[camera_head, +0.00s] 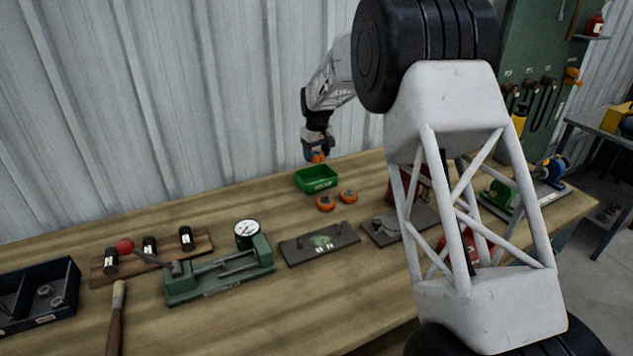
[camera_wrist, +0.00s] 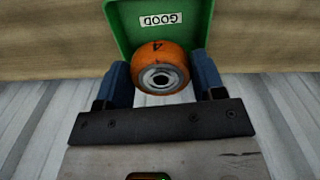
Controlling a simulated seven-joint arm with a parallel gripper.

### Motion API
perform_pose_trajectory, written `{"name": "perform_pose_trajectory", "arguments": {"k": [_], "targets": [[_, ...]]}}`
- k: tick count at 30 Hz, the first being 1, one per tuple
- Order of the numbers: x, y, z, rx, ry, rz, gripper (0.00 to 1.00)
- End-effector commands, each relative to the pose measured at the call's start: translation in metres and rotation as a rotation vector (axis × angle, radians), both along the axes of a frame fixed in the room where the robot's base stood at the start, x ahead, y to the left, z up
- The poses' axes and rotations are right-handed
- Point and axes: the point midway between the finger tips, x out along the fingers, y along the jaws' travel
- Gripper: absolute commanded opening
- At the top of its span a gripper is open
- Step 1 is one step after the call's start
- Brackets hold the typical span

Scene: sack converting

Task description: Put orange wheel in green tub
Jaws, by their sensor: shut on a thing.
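In the wrist view the wheel sits between the two blue fingers. The green tub (camera_head: 317,182) stands on the bench below the gripper in the head view. In the wrist view the tub (camera_wrist: 200,22), labelled GOOD, shows behind the wheel. In the head view the held wheel appears above the tub and apart from it. Two more orange wheels, one left (camera_head: 325,204) and one right (camera_head: 348,197), lie on the bench in front of the tub.
A dark bin (camera_head: 40,296) is at far left. A corrugated wall (camera_head: 130,110) rises behind. My white arm link hides part of the right side.

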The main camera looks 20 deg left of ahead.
Motion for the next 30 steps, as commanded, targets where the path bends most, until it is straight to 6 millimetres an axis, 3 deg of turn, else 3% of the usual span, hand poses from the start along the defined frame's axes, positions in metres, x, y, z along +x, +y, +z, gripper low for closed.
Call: {"name": "perform_pose_trajectory", "arguments": {"k": [12,30], "targets": [[0.000,0.000,-0.051,0.000,0.000,0.000,0.30],[0.000,0.000,-0.069,0.000,0.001,0.000,0.30]]}}
